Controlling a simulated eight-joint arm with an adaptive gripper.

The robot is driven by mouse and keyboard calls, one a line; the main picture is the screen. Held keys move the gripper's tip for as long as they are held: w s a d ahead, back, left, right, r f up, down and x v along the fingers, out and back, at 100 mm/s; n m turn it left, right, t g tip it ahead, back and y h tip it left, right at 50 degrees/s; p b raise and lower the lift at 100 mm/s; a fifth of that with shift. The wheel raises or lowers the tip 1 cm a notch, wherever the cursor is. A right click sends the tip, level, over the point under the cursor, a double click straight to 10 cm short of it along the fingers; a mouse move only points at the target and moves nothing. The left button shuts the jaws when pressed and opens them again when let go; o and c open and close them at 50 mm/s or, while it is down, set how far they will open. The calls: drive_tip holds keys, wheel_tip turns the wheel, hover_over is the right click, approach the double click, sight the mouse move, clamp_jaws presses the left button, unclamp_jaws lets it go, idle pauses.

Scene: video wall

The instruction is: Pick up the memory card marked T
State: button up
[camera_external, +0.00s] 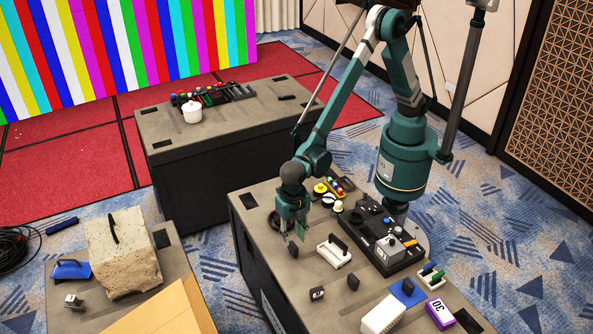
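My gripper (293,236) points down over the left part of the near case top, with its two fingers apart and nothing visible between them. A small dark block (293,250) stands just below the fingertips; I cannot tell whether they touch it. Several small black card-like pieces are on the same top. One (317,293) has a pale mark too small to read, and another (353,284) stands to its right. A third dark piece (338,243) sits in a white holder (333,255). I cannot tell which piece is marked T.
A black control panel (378,238) lies right of the gripper. A blue pad with a dark piece (408,293), a purple box (439,313) and a white ribbed block (383,315) are at the front right.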

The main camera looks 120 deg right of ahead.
sight(293, 239)
drive_tip(key=shift+f, duration=0.8)
drive_tip(key=shift+f, duration=0.1)
drive_tip(key=shift+s+d+f+b, duration=0.1)
drive_tip(key=shift+f+b, duration=0.15)
drive_tip(key=shift+f, duration=0.6)
drive_tip(key=shift+w+d+f+b, duration=0.1)
drive_tip(key=shift+f+b, duration=0.2)
drive_tip(key=shift+f, duration=0.55)
drive_tip(key=shift+s+d+f+b, duration=0.1)
drive_tip(key=shift+f+b, duration=0.15)
drive_tip(key=shift+f, duration=0.6)
drive_tip(key=c, duration=0.8)
